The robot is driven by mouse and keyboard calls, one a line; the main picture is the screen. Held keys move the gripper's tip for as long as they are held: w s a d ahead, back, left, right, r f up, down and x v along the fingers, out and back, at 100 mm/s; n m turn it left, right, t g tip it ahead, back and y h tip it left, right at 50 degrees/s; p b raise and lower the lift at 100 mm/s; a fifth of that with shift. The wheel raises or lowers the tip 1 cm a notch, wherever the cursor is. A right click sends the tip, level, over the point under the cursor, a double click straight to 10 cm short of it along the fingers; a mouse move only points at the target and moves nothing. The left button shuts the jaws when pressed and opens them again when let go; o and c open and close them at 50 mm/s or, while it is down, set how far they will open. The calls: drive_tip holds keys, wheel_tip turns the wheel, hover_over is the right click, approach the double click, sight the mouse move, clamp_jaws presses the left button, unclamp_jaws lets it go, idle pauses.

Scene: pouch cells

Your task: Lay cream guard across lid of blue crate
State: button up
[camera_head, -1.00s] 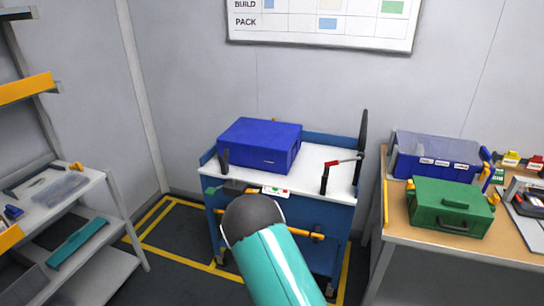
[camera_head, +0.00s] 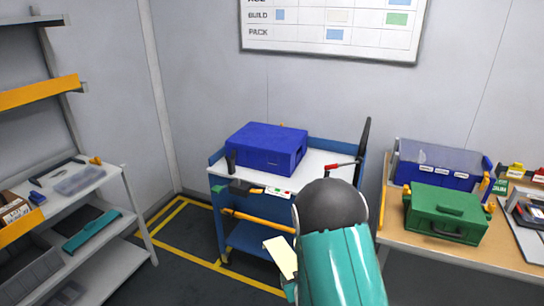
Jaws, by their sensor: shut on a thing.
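The blue crate (camera_head: 266,150) sits closed on the white top of a blue cart, its lid flat and bare. The cream guard (camera_head: 281,257) is a pale flat plate, tilted, low in front of the cart and apart from the crate. My gripper (camera_head: 290,284) is at the guard's lower end, mostly hidden behind my teal and dark arm, and is shut on the guard. The fingertips cannot be made out.
The cart (camera_head: 320,178) carries a red-handled clamp (camera_head: 342,166) and a dark upright post at its right. A bench (camera_head: 405,235) at right holds a green case (camera_head: 446,213) and a clear-lidded blue bin (camera_head: 436,166). Shelves (camera_head: 118,262) stand at left.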

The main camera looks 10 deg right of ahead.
drive_tip(key=shift+w+a+f, duration=0.1)
drive_tip(key=shift+w+f, duration=0.1)
drive_tip(key=shift+w, duration=0.1)
